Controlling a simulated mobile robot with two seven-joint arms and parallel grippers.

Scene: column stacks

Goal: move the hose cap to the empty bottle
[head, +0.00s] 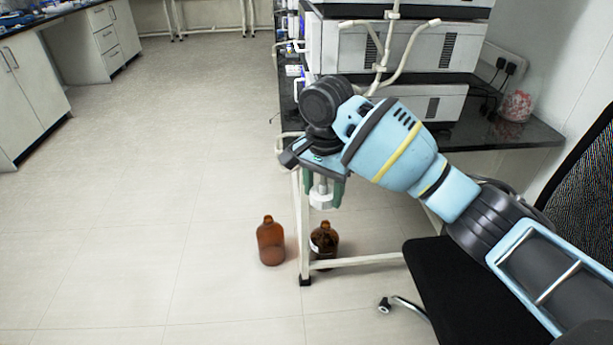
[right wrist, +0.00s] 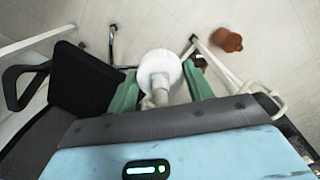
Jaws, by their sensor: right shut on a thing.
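My right gripper (head: 324,186) is shut on the white hose cap (head: 321,200) and holds it in the air near the bench's front leg. In the right wrist view the cap (right wrist: 160,66) sits between the green fingers. Two brown bottles stand on the floor below. The left bottle (head: 271,242) stands in the open, left of the bench leg. The right bottle (head: 324,240) stands just right of the leg and has a pale label. I cannot tell from here which one is empty. My left gripper is not in view.
A dark-topped bench (head: 500,140) carries stacked white instruments (head: 440,45) with pale tubing. Its white leg and low crossbar (head: 360,261) are close to the bottles. A black chair (head: 440,280) stands at the front right. The floor at left is clear.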

